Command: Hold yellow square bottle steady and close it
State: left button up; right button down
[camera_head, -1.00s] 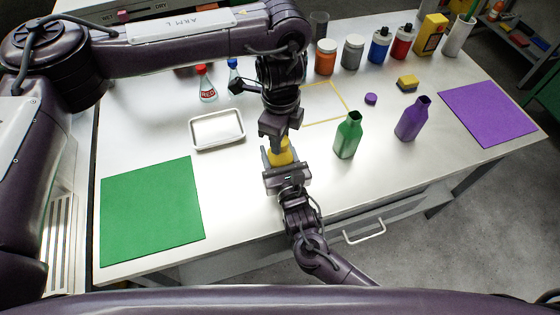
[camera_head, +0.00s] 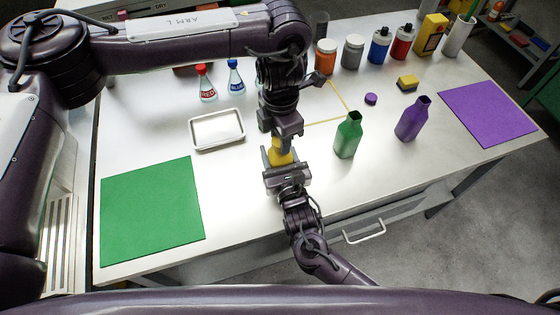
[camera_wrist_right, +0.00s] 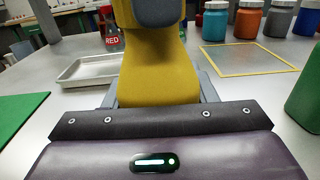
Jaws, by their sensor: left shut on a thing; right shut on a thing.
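The yellow square bottle (camera_head: 281,157) stands upright near the front middle of the table. In the right wrist view its yellow body (camera_wrist_right: 158,75) fills the middle. My right gripper (camera_head: 281,164) is shut around the body from the front. My left gripper (camera_head: 281,142) comes down from above and is shut at the bottle's top. A left fingertip (camera_wrist_right: 158,10) covers part of a yellow top piece, which looks like the cap. How the cap sits on the neck is hidden.
An open green bottle (camera_head: 348,136) and an open purple bottle (camera_head: 412,119) stand to the right. A purple cap (camera_head: 371,99) lies behind them. A white tray (camera_head: 217,129) and green mat (camera_head: 152,210) are at left. A yellow outlined square (camera_head: 345,98) lies behind my left gripper.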

pick_arm(q)
jog(key=m, duration=0.3)
jog(key=shift+m, duration=0.4)
jog(key=o, duration=1.1)
jog(key=shift+o, duration=0.2)
jog(key=shift+r, duration=0.1)
notch_tip(320, 180, up, 12)
pick_arm(e)
jog(key=c, duration=0.5)
grip_release()
pick_arm(q)
jog(key=shift+f+b, duration=0.4)
jog(key=shift+f, duration=0.1)
pick_arm(e)
jog(key=shift+v, duration=3.9)
